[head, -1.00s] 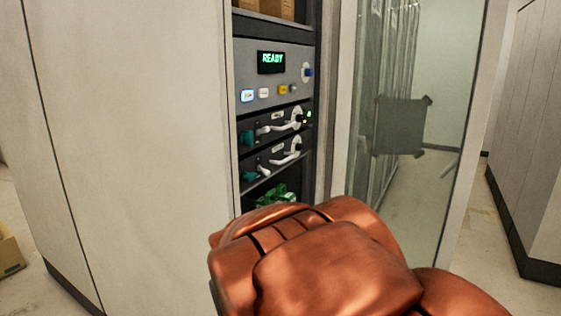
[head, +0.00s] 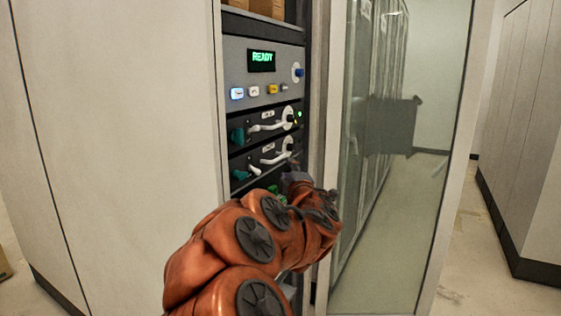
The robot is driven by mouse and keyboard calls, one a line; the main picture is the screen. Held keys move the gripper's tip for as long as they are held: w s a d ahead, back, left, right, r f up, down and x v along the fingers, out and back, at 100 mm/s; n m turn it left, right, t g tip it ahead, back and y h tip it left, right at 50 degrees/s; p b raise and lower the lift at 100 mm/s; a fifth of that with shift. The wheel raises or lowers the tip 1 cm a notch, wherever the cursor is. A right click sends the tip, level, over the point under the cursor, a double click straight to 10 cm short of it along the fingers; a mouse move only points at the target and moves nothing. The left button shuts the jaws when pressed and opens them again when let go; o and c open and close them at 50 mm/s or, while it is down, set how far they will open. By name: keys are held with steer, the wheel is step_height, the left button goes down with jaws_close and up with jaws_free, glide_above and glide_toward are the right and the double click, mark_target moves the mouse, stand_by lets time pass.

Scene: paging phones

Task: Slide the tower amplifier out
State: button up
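Two black slide-in units sit in the rack, each with a white handle, a teal knob at left and a small label too small to read. The upper unit (head: 240,137) has a lit green lamp at right. The lower unit (head: 240,163) is just beneath it. Both look seated in the rack; I cannot tell which is the tower amplifier. My orange arm reaches up to the rack from below. My gripper (head: 294,169) is near the lower unit's right end, small and partly hidden by my arm. I cannot tell whether it touches anything or how its fingers stand.
Above the units is a grey panel (head: 236,73) with a green READY display (head: 262,60) and coloured buttons. Green items (head: 274,190) lie below the units, partly hidden. A glass door (head: 395,200) stands open at right. A cabinet side (head: 130,130) closes off the left.

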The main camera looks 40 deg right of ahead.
mark_target(280, 158)
steer(key=shift+n+t+y, duration=0.4)
steer(key=shift+n+t, duration=0.1)
steer(key=shift+n, duration=0.3)
steer(key=shift+p+x, duration=0.8)
steer(key=shift+x, duration=3.35)
steer(key=shift+w+a+f, duration=0.1)
steer(key=shift+a, duration=0.05)
steer(key=shift+c, duration=0.3)
jaws_close()
